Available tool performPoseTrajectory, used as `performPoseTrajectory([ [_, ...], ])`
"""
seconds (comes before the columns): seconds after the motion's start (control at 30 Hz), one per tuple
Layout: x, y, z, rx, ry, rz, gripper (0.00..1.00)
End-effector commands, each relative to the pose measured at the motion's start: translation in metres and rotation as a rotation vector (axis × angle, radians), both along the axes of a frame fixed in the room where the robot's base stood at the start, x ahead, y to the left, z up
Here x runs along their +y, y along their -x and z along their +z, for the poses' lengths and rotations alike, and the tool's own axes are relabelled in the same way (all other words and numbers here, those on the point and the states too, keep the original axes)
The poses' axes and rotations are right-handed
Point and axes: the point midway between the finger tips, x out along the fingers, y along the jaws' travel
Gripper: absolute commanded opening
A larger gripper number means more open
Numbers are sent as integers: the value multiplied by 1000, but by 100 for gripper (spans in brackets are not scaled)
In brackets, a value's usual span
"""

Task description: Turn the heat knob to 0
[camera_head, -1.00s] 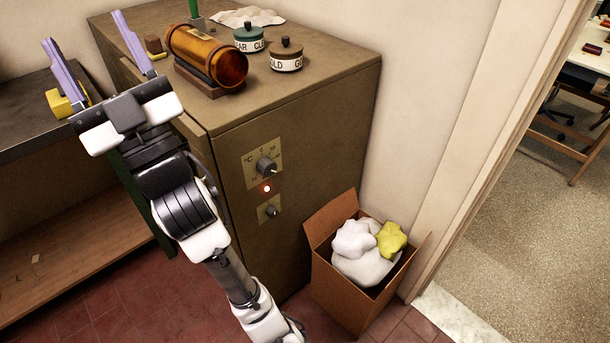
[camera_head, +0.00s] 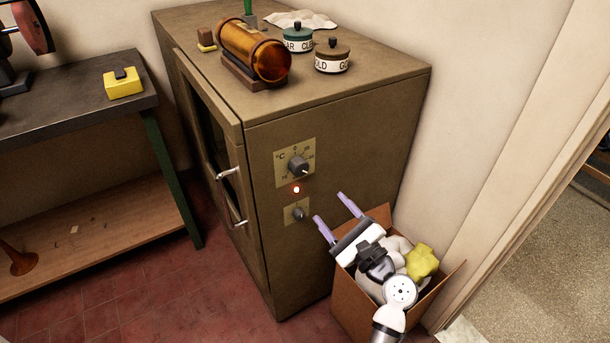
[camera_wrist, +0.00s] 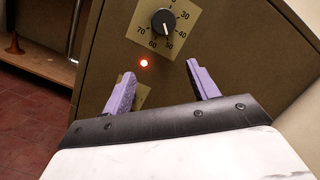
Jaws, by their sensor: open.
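The heat knob (camera_head: 299,167) is a dark round knob on a pale °C dial plate (camera_head: 281,176) on the side of the brown cabinet (camera_head: 345,130). In the wrist view the knob (camera_wrist: 163,22) sits beyond my fingertips, with its white pointer mark aimed down near 50. A red light (camera_head: 296,189) glows below it. A smaller lower knob (camera_head: 298,214) is on its own plate; in the wrist view my left finger partly covers that plate. My gripper (camera_head: 332,212) is open and empty, its purple fingers below and right of the heat knob, apart from it.
A cardboard box (camera_head: 357,301) with white and yellow cloths (camera_head: 422,262) stands beside the cabinet, behind and under my arm. A bench with a yellow box (camera_head: 123,83) is at left.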

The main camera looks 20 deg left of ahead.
Motion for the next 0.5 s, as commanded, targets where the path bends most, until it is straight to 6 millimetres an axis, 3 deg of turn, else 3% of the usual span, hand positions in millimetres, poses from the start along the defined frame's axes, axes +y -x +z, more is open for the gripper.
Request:
performPoseTrajectory([
  [0.1,-9,16,-2,166,-231,83,59],
  [0.2,-16,24,-2,251,-355,130,59],
  [0.37,-18,26,2,298,-428,160,59],
  [0.5,-5,19,10,297,-431,163,59],
])
